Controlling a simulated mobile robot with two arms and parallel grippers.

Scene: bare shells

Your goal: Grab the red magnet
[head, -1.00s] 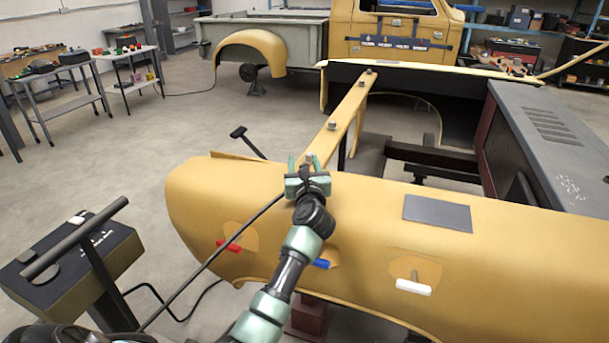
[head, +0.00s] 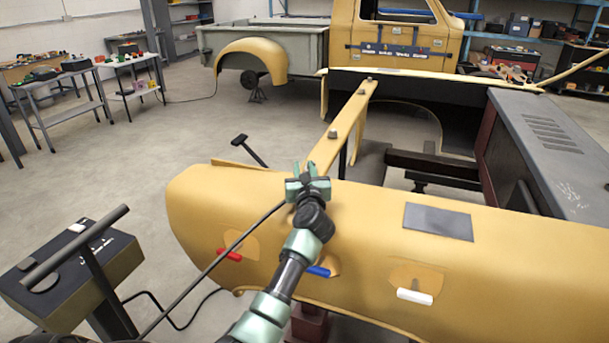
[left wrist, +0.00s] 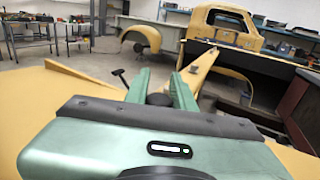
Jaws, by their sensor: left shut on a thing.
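The red magnet (head: 229,255) lies against the front face of the yellow fender (head: 365,215), left of my left arm. A blue magnet (head: 318,270) sits beside my arm and is partly covered by it. A white magnet (head: 415,296) is further right. My left gripper (head: 308,173) is above the fender's top edge, up and right of the red magnet and apart from it. In the left wrist view, its green fingers (left wrist: 160,88) are shut around a small dark round thing (left wrist: 158,99), mostly hidden. My right gripper is not in view.
A yellow rail (head: 345,120) with bolts runs back from the fender. A dark grey pad (head: 438,222) lies on the fender. A console with a bar handle (head: 75,270) stands at lower left, and a black cable passes in front of the fender.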

